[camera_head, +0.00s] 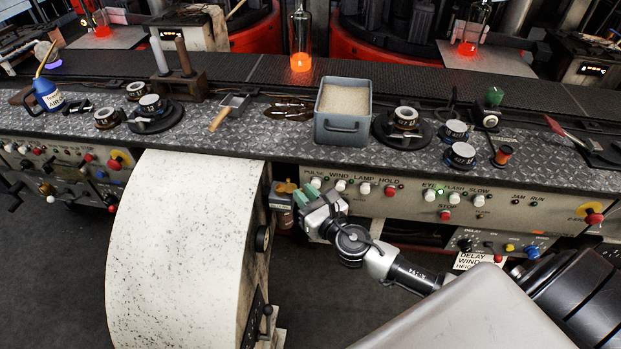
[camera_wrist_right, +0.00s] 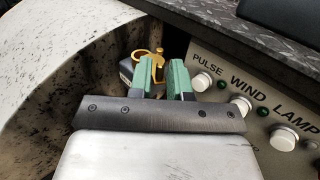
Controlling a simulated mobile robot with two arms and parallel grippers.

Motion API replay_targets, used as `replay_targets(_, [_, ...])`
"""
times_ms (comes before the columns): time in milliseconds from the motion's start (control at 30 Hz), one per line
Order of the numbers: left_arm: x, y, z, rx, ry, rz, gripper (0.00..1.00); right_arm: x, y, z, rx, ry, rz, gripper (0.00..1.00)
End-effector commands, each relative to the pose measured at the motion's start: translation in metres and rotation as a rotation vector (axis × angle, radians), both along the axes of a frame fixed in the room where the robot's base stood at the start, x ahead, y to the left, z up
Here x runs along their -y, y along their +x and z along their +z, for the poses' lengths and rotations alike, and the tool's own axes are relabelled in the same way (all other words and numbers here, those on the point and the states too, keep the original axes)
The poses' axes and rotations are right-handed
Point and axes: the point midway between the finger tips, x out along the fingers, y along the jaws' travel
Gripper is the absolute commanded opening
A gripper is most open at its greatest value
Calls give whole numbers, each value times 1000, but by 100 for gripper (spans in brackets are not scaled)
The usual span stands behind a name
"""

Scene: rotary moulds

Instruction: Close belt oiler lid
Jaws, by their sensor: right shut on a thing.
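The belt oiler (camera_head: 281,204) is a small dark box with an amber lower part, fixed beside the white drum under the deck edge. Its brass lid (camera_head: 285,187) shows at the top. In the right wrist view the brass lid (camera_wrist_right: 143,54) has a ring-like part and stands up just beyond the fingertips; the oiler's dark body (camera_wrist_right: 126,72) is partly hidden by the left finger. My right gripper (camera_head: 297,198) has green finger pads and is shut on the lid, coming from the right. The pads hide the exact contact. My left gripper is not in view.
The white speckled drum (camera_head: 185,250) stands close left of the oiler. The control panel (camera_head: 410,197) with several knobs lies just right and behind my gripper. The patterned metal deck (camera_head: 270,145) overhangs above, carrying a grey box (camera_head: 342,133).

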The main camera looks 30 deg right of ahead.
Motion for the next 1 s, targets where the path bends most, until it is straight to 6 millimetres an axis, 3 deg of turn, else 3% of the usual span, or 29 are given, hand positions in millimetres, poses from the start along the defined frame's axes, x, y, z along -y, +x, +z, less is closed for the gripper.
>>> replay_targets(33, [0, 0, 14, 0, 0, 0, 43, -4, 0, 8, 0, 7, -52, 0])
replay_targets(300, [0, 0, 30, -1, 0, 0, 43, -23, 2, 3, 1, 4, -308, 0])
replay_targets(700, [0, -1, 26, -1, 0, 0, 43, -43, 9, 0, 4, 0, -624, 0])
replay_targets(1000, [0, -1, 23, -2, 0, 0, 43, -49, 13, 0, 4, -1, -748, 0])
